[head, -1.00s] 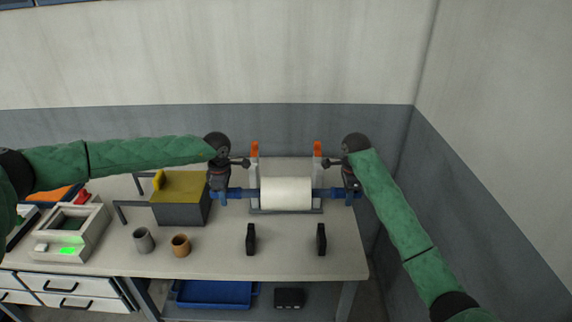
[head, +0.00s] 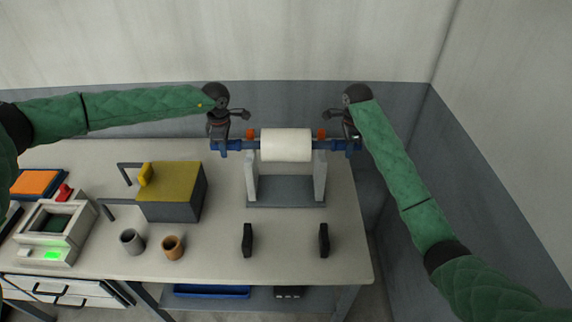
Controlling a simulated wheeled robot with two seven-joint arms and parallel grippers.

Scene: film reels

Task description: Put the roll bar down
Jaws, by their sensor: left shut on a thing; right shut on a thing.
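The roll bar is a blue bar (head: 236,145) with a white roll (head: 286,145) around its middle. It is level in the head view, above a grey stand (head: 286,190) with two uprights and orange tips. My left gripper (head: 220,143) is shut on the bar's left end. My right gripper (head: 352,144) is shut on its right end. The roll hides part of the stand's top, and I cannot tell how far the bar is above the uprights.
Two black upright holders (head: 247,240) stand on the table (head: 205,255) in front of the stand. A grey box with a yellow top (head: 172,190), a grey cup (head: 131,242), a brown cup (head: 173,247) and a device with a green light (head: 55,235) are at left. A wall is close at right.

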